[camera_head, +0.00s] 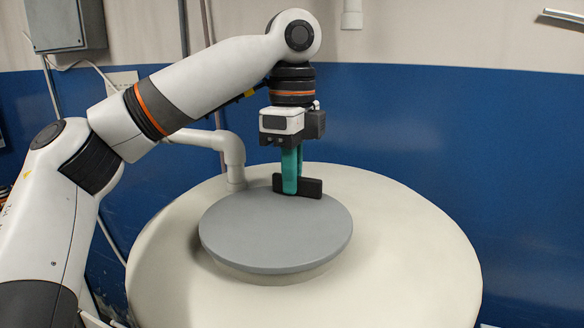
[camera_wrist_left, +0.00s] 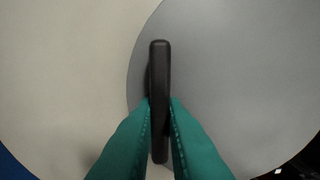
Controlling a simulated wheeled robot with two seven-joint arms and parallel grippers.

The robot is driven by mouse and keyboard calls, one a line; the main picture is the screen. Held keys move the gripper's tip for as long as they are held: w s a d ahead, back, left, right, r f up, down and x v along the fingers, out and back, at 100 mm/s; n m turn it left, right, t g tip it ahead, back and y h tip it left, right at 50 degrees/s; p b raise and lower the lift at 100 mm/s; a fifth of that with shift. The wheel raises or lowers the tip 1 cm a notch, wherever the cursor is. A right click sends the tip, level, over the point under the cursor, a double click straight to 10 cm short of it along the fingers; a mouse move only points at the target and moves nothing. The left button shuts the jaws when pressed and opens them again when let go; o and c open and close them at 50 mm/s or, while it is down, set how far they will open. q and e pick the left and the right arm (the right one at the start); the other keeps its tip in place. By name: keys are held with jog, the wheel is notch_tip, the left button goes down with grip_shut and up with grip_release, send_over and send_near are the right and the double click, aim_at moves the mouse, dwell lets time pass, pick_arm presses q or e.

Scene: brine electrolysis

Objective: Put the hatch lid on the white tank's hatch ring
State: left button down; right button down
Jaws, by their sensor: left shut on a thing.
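The hatch lid (camera_head: 265,235) is a flat grey disc, lying level over the top of the white tank (camera_head: 420,260). It also fills the right of the left wrist view (camera_wrist_left: 240,90). A black bar handle (camera_head: 312,188) stands near the lid's far edge. My left gripper (camera_head: 291,188), pointing straight down, has its teal fingers shut on this handle, one on each side in the wrist view (camera_wrist_left: 160,110). The cream hatch ring (camera_head: 270,277) shows as a short wall below the lid's front edge; the lid hides most of it. I cannot tell whether lid and ring touch.
A white pipe (camera_head: 232,155) rises from the tank's back left, beside my left arm. A blue and cream wall (camera_head: 440,120) stands behind the tank. A grey box (camera_head: 65,25) hangs at upper left. The tank top is otherwise bare.

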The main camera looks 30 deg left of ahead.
pick_arm(q)
jog(key=shift+f, duration=0.3)
dwell(0.4)
jog(key=c, duration=1.4)
grip_release()
jog(key=shift+r, duration=0.1)
notch_tip(320, 180, up, 12)
jog(key=p, duration=0.1)
